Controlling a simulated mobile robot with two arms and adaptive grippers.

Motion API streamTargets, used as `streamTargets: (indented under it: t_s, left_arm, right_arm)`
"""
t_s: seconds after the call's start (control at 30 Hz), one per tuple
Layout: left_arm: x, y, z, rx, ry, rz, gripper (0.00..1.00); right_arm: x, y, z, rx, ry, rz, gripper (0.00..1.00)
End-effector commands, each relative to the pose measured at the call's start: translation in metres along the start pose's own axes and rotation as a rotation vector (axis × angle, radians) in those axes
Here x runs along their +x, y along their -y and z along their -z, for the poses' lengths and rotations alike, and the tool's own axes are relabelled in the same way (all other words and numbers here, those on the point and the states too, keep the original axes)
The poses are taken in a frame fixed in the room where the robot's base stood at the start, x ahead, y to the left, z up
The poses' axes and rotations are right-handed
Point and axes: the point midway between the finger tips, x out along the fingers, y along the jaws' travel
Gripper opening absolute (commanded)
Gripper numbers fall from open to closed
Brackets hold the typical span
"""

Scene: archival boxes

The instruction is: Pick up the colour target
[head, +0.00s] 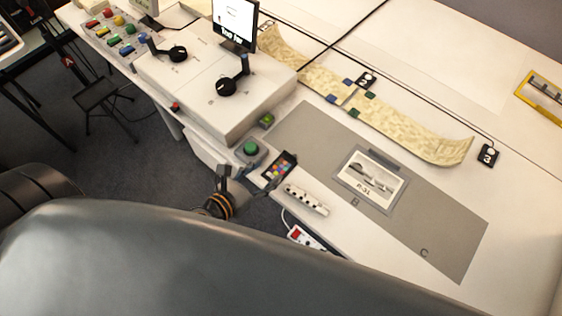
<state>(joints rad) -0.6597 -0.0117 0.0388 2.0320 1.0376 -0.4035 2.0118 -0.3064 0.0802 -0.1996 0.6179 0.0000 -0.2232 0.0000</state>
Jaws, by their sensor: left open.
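The colour target (279,170) is a small dark card with several bright patches. It lies near the front edge of the white table, beside the grey mat. My left gripper (239,179) is open and empty, just left of the colour target at the table's front edge. Its wrist carries an orange ring. I see a gap between gripper and card, but cannot tell their height difference. My right gripper is not in view.
A green button (250,151) stands close behind the gripper. A white strip (306,200) lies right of the target. A framed R-31 picture (369,181) rests on the grey mat (440,228). A long pale scroll (420,137) lies behind. A white machine (205,85) stands left.

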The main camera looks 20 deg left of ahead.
Motion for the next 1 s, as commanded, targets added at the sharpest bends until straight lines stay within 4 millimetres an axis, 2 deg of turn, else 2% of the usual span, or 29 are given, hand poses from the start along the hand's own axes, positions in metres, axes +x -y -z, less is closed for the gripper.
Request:
streamTargets:
  t_s: [0.03,0.13,0.37,0.7,1.0]
  left_arm:
    - [0.011,0.000,-0.003,-0.002,0.003,0.000,0.54]
    - [0.027,0.000,-0.002,0.000,0.002,0.000,0.54]
    - [0.044,0.001,-0.001,0.002,0.001,0.001,0.54]
    - [0.089,0.004,-0.004,0.004,0.000,0.001,0.54]
    - [0.092,0.004,-0.003,0.003,-0.001,0.000,0.52]
  right_arm:
    - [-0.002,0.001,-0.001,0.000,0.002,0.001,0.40]
    - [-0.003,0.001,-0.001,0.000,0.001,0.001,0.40]
    - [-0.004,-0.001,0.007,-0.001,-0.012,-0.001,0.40]
    - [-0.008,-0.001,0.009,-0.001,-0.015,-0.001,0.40]
    - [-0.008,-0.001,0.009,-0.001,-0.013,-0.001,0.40]
